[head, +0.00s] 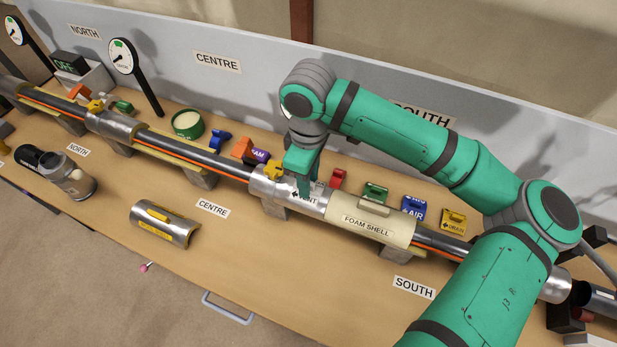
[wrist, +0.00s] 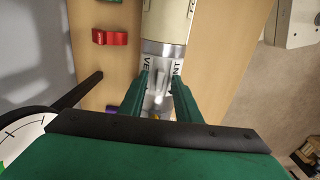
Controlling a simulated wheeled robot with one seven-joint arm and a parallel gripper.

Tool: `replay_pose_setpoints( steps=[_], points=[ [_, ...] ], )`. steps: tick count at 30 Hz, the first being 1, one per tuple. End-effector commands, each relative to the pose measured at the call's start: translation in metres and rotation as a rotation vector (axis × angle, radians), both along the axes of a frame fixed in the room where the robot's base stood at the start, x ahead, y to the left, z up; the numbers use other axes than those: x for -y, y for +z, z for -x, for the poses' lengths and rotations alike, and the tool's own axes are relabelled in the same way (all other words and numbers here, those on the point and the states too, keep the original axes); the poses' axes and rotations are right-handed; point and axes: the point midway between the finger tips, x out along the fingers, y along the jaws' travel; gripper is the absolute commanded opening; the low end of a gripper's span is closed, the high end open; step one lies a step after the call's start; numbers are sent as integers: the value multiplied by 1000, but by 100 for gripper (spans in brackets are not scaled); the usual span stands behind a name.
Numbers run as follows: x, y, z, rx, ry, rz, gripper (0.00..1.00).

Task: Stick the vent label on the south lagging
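The silver lagging (head: 319,206) is a bare metal sleeve on the pipe, left of the cream foam shell (head: 370,222). Whether the fingertips touch the label or sleeve cannot be told.
A yellow valve handle (head: 273,171) stands just left of my gripper. Behind the pipe are a red block (head: 338,178), a green block (head: 375,193), a blue AIR piece (head: 413,208) and a yellow DRAIN piece (head: 454,221). A curved metal shell (head: 163,224) lies in front. The bench front centre is clear.

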Motion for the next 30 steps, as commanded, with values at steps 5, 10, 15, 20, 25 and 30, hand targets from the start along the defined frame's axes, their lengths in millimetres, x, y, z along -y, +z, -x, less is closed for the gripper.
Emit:
replay_pose_setpoints(
  steps=[5, 10, 15, 20, 25, 30],
  points=[
    [0, 7, -1, 3, -1, 1, 30],
    [0, 32, -1, 3, -1, 0, 30],
    [-1, 65, -1, 3, 1, -1, 30],
    [-1, 90, -1, 2, 0, -1, 30],
    [0, 105, 0, 0, -1, 0, 30],
    [0, 108, 0, 0, -1, 0, 30]
  ],
)
